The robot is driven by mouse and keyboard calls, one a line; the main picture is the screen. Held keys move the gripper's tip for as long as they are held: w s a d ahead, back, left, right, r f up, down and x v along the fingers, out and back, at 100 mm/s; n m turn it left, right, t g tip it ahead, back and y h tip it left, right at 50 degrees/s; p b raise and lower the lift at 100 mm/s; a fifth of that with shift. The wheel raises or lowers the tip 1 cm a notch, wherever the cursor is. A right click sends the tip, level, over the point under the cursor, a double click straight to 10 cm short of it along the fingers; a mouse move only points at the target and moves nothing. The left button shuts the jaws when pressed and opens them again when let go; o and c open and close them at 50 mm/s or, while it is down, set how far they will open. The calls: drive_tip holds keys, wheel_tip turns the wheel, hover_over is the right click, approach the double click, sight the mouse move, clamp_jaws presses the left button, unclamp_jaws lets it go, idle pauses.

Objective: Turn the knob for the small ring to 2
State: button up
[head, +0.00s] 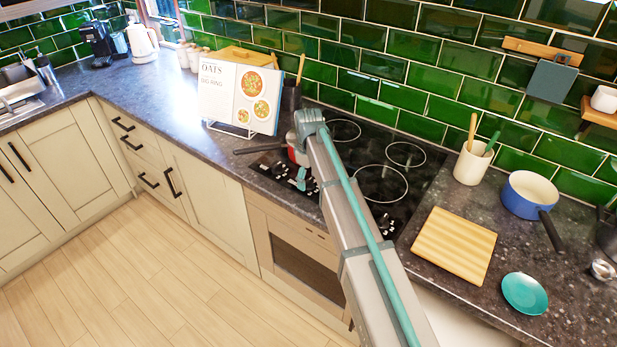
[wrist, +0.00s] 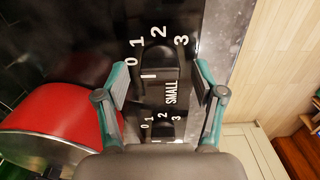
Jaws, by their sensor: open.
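In the wrist view the black knob marked SMALL (wrist: 158,58) stands among the white numbers 0, 1, 2 and 3. A short white line shows on its lower left part; I cannot tell for sure which number the knob points to. My gripper (wrist: 160,82) is open, with one teal finger on each side of the knob and visible gaps to it. In the head view my gripper (head: 301,179) is over the front left of the black hob (head: 385,182), and my arm hides part of the hob.
A red pot (wrist: 45,120) is close to my left finger in the wrist view. A second numbered dial (wrist: 162,130) lies nearer my palm. A cookbook stand (head: 240,95) is left of the hob; a cutting board (head: 454,244) is to the right.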

drive_tip(key=shift+f, duration=0.15)
drive_tip(key=c, duration=1.1)
drive_tip(key=shift+c, duration=0.2)
